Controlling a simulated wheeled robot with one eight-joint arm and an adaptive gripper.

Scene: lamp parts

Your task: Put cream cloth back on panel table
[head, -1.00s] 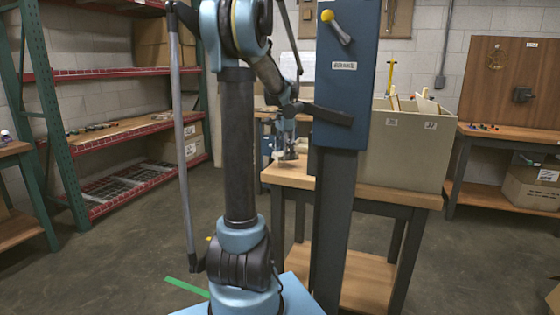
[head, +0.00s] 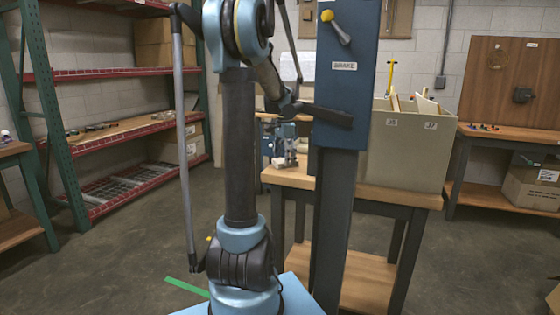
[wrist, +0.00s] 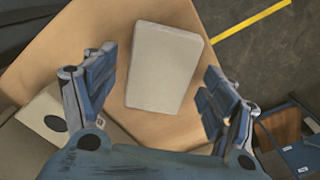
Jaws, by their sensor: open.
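The cream cloth (wrist: 165,68) looks like a flat folded block lying on a wooden tabletop (wrist: 95,30) in the wrist view. My gripper (wrist: 155,82) is open, with one blue finger to the left of the cloth and one to the right. Both fingers appear apart from the cloth, and nothing is held. In the head view my gripper (head: 287,156) is over the back left part of the wooden table (head: 295,181), partly behind my arm. A small pale shape there may be the cloth.
A large grey bin (head: 410,145) stands on the table's right side. A blue panel marked BRAKE (head: 345,80) on a dark post (head: 335,225) stands in front. In the wrist view, a pale object with a dark round spot (wrist: 45,120) lies lower left. Red shelving (head: 125,140) stands left.

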